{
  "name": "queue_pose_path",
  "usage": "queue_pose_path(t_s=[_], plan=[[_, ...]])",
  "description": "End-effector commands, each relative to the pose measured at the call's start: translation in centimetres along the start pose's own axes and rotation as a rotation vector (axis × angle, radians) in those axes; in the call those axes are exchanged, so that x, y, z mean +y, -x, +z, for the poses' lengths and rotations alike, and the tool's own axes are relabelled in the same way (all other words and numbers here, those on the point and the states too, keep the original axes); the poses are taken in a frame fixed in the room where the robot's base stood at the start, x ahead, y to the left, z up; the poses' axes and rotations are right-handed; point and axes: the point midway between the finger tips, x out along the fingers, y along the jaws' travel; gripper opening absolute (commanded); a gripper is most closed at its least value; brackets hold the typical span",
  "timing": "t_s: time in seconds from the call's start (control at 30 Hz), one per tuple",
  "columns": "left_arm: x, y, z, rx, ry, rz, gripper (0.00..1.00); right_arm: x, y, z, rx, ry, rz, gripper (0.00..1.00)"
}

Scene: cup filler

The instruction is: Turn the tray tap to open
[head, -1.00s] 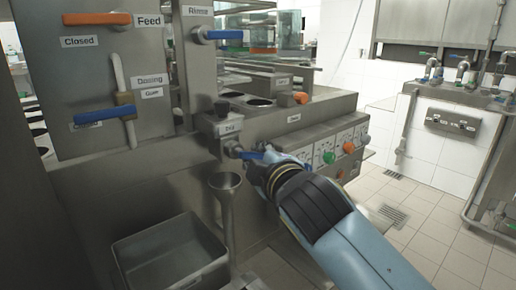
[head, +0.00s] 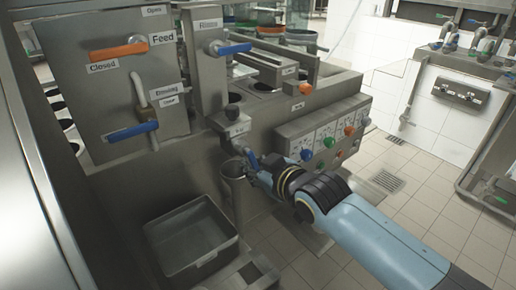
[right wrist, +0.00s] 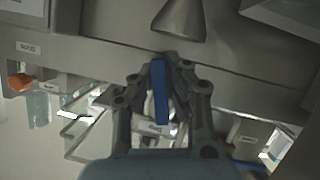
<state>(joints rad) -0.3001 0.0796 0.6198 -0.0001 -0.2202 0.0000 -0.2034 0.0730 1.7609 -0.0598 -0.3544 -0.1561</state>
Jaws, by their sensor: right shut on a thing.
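The tap with a blue lever (head: 252,160) is on the front of the steel machine, under a small label that I cannot read clearly. My right gripper (head: 262,172) is at this lever in the head view. In the right wrist view the blue lever (right wrist: 159,90) stands between the fingers of my right gripper (right wrist: 168,68), which is shut on it. The lever slopes steeply downward in the head view. The fingers hide part of it. My left gripper is not in view.
A steel funnel (head: 236,188) stands just left of the gripper, close to it. A grey tray (head: 190,245) is below left. Orange Feed (head: 118,50) and blue lower (head: 132,131) levers are on the left panel. Coloured knobs (head: 328,144) line the right front. Tiled floor is free at right.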

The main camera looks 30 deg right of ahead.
Motion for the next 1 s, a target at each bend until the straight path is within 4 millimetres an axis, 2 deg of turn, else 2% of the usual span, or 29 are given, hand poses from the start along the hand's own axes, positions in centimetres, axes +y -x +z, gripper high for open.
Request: queue_pose_path(t_s=[0.1, 0.4, 1.0], plan=[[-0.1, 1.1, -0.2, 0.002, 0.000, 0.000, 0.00, -0.3, 0.1, 0.1, -0.008, -0.080, -0.035, 0.00], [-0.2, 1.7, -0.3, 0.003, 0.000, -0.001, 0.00, -1.0, 0.1, 0.2, -0.008, -0.221, -0.094, 0.00], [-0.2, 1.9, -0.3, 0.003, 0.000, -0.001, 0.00, -1.2, 0.1, 0.3, -0.008, -0.270, -0.114, 0.00]])
